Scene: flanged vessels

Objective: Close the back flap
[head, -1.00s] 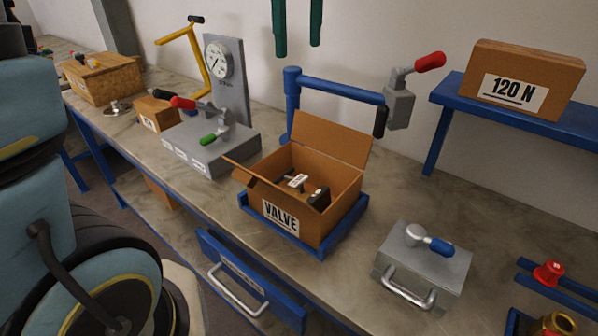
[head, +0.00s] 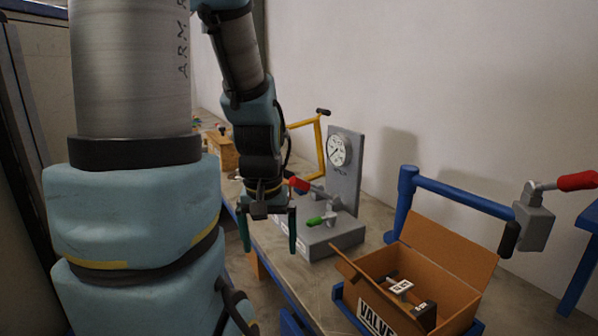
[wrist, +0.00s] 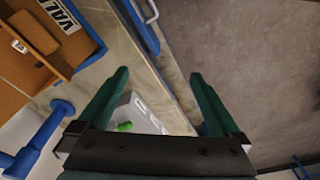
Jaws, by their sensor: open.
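The open cardboard box labelled VALVE (head: 378,318) sits in a blue frame at the lower right of the head view. Its back flap (head: 455,250) stands up and leans back toward the wall. A narrow left flap (head: 348,268) sticks outward. Inside lies a dark part with a white label (head: 402,287). My gripper (head: 269,245) is open and empty, fingers pointing down, left of the box and apart from it. In the wrist view my gripper (wrist: 160,75) has nothing between its fingers, and part of the box (wrist: 78,48) shows at the upper left.
A grey gauge stand (head: 345,170) with red and green handles is beside my gripper. A blue post and bar (head: 450,192) runs behind the box, ending at a grey block with a red handle (head: 534,215). A yellow bracket (head: 320,145) stands farther back.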

